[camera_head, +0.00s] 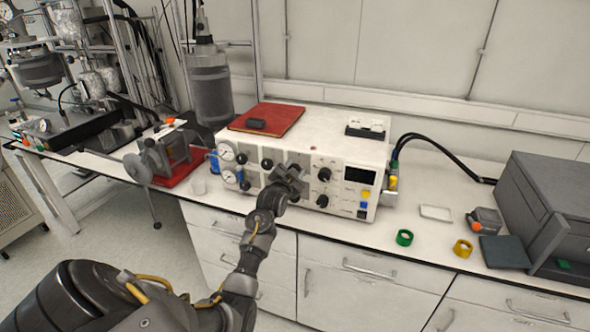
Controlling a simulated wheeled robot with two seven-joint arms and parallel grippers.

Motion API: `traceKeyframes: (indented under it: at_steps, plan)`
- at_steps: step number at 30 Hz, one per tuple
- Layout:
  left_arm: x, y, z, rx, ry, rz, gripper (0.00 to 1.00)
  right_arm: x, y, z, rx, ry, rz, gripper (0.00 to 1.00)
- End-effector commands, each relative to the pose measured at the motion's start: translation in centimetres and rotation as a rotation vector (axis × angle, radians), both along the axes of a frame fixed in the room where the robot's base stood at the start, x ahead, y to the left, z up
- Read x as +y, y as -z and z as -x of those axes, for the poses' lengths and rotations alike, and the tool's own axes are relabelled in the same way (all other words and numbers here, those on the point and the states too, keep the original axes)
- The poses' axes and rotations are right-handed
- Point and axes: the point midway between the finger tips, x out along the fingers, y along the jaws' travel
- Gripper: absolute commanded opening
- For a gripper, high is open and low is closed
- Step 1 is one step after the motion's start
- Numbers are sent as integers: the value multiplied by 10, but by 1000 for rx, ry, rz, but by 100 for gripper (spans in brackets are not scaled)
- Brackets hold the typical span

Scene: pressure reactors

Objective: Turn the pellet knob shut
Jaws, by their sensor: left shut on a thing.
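A white control unit (352,150) with gauges, several black knobs and a display stands on the bench. My left gripper (291,175) is against the middle of its front panel, shut on what appears to be a knob. The gripper hides that knob, and the panel labels are too small to read, so I cannot tell which one is the pellet knob. Other black knobs show to the right, an upper one (324,174) and a lower one (322,201), and to the left (267,163). My right gripper is not in view.
A red book (288,121) and a small black tray (352,131) lie on the unit. A metal vise (150,163) stands on the left.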

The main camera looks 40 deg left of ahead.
Motion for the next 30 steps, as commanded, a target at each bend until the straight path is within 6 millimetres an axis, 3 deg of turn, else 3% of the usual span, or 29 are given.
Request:
traceKeyframes:
  at_steps: [30]
  plan:
    - [1,-3,0,313,1,-900,17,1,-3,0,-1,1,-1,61]
